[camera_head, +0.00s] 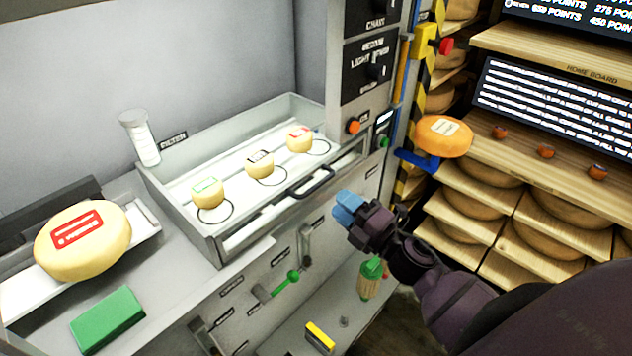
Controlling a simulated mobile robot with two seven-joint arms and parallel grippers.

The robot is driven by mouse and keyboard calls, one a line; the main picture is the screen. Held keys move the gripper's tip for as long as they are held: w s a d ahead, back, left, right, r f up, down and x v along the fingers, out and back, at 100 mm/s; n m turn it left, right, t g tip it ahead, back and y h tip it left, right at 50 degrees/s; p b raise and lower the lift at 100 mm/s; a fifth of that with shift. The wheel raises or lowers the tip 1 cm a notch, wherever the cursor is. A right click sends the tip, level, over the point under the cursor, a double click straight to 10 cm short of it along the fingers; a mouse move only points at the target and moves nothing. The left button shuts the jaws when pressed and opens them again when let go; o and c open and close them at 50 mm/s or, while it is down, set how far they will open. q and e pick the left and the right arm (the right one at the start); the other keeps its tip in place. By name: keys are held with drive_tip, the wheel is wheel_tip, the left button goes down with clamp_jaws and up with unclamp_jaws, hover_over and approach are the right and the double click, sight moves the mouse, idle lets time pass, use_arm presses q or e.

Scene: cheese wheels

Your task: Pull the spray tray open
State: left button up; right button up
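The spray tray (232,240) is a grey metal tray at the middle of the counter, with a dark bar handle (312,183) on its front. Three small cheese wheels with green, black and red labels lie in it: green (208,192), black (260,164), red (299,140). My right gripper (347,208) has blue fingertips and is just right of and below the handle, apart from it in the picture. The fingertips sit close together, and I cannot tell if there is a gap. My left gripper is out of view.
A large cheese wheel (82,241) and green block (107,320) are at left. A white cylinder (140,138) stands at the tray's back left. Levers (286,281) and a green-capped bottle (371,279) are below. Shelves (545,205) and an orange cheese (443,136) stand right.

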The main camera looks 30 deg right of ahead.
sight(318, 183)
drive_tip(key=p+x, duration=0.1)
drive_tip(key=x, duration=0.6)
drive_tip(key=shift+w, duration=0.2)
drive_tip(key=shift+c, duration=0.4)
drive_tip(key=c, duration=0.5)
clamp_jaws()
